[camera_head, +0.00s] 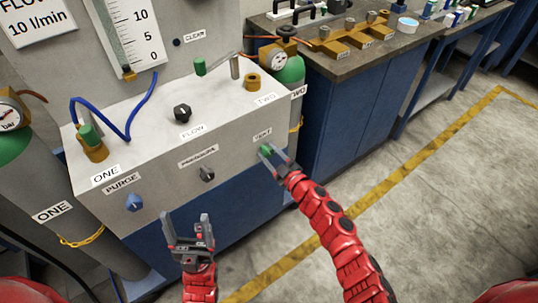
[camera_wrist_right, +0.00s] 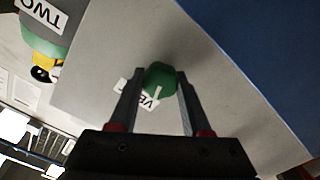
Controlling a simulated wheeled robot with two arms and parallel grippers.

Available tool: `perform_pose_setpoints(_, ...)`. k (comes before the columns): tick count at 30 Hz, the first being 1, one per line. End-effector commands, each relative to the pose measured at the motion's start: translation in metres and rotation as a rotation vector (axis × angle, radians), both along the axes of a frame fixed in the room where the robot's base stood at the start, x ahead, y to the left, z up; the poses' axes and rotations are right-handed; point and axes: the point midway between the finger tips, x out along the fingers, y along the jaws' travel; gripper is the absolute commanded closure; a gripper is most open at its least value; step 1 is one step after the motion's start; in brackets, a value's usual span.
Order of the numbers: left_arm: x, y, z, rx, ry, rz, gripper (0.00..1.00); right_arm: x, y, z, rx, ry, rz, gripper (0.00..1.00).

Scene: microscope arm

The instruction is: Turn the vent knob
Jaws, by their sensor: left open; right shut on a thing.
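The green vent knob (camera_wrist_right: 159,80) sits on the grey front panel, below a label that reads partly as VENT; in the head view the knob (camera_head: 266,149) is mostly hidden by my right gripper (camera_head: 274,153). In the right wrist view my right gripper (camera_wrist_right: 158,98) has one finger on each side of the knob and is shut on it. A white line shows on the knob's face. My left gripper (camera_head: 188,228) is open and empty, in front of the cabinet, below the panel and left of my right gripper.
The panel (camera_head: 235,170) also carries a blue purge knob (camera_head: 134,202) and a dark knob (camera_head: 207,173). A black flow knob (camera_head: 182,113) is on top. Gas cylinders stand at both sides. A blue workbench (camera_head: 350,100) is at the right. The floor beyond it is clear.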

Motion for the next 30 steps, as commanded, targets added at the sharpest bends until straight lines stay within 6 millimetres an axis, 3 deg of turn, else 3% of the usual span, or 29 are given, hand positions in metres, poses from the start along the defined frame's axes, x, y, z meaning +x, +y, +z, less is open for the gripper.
perform_pose_setpoints(30,0.0,0.0,-0.071,0.0,0.0,0.0,0.22,-0.001,0.001,-0.007,-0.76,-0.55,0.002,1.0)
